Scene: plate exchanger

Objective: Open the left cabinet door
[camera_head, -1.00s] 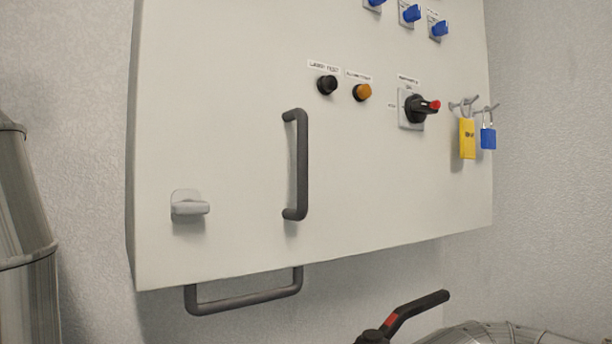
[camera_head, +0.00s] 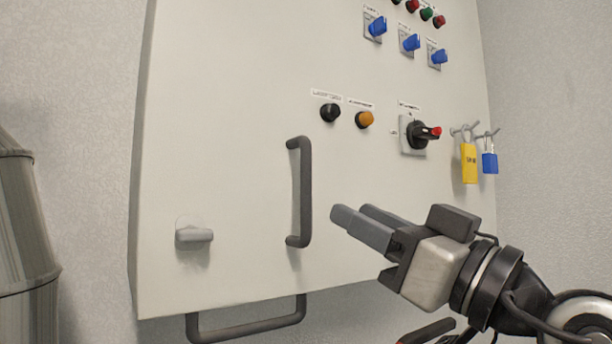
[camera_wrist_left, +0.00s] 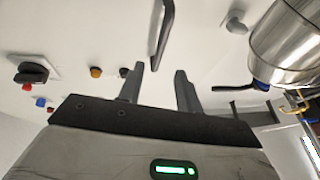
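The white cabinet door (camera_head: 235,110) fills the middle of the head view and looks shut. A dark grey vertical handle (camera_head: 305,190) is on its lower part. A light grey turn latch (camera_head: 195,235) sits to the handle's left. My left gripper (camera_head: 355,213) is just right of the handle's lower half in the head view, open and empty. In the left wrist view, the handle (camera_wrist_left: 163,30) lies ahead of the two spread fingertips (camera_wrist_left: 160,69), not visibly gripped. The latch (camera_wrist_left: 236,24) shows there too.
Blue switches (camera_head: 410,43), a red-tipped rotary switch (camera_head: 420,134) and hanging yellow (camera_head: 468,163) and blue padlocks (camera_head: 489,162) are on the right. A grey bar handle (camera_head: 245,328) sticks out below the cabinet. A metal cylinder (camera_head: 25,230) stands at the left.

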